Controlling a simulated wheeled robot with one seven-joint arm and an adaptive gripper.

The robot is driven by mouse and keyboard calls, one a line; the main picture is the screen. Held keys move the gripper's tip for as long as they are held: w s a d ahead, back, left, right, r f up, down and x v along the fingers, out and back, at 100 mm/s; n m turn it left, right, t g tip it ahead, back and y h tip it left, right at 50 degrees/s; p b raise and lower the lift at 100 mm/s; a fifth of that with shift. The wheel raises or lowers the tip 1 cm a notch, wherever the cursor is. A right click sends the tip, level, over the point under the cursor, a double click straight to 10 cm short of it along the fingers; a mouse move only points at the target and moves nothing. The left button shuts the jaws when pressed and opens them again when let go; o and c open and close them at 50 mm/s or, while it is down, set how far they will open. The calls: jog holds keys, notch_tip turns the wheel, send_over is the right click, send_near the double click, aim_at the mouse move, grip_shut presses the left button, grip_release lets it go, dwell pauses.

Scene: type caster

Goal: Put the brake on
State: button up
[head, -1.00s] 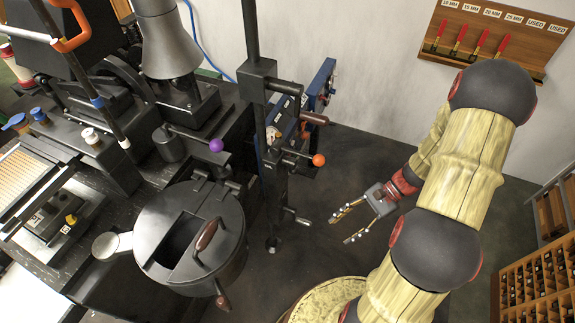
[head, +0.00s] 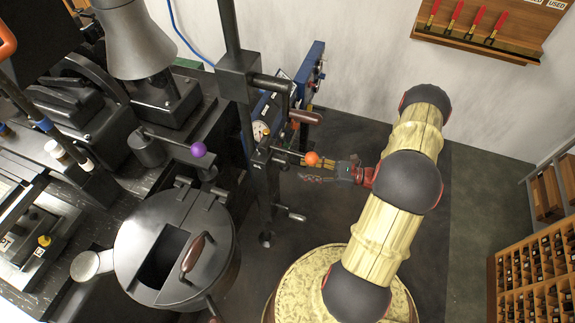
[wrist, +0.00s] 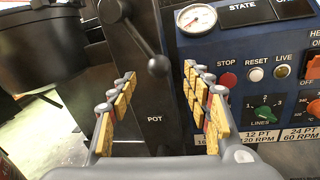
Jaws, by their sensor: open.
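No part labelled as a brake is legible. In the head view my gripper (head: 312,172) is by the caster column, fingers pointing left, close to a lever with an orange ball (head: 312,158). In the wrist view my gripper (wrist: 160,76) is open, with yellow pads on both fingers. A black lever with a round knob (wrist: 158,65) shows between the fingertips, in front of a dark panel marked POT. I cannot tell whether the fingers touch it. A blue control panel (wrist: 236,50) with STOP, RESET and LIVE buttons stands right of the fingers.
The caster column (head: 262,165) rises beside the round black pot (head: 150,220). A lever with a purple ball (head: 198,149) stands left of it. A small crank (head: 292,215) sticks out low on the column. Open floor lies to the right, before the type cabinet (head: 535,265).

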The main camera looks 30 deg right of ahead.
aim_at(289, 167)
jog(key=b+x, duration=0.1)
jog(key=x, duration=0.5)
jog(key=shift+w+a, duration=0.1)
jog(key=shift+a, duration=0.1)
jog(key=shift+c, duration=1)
grip_shut()
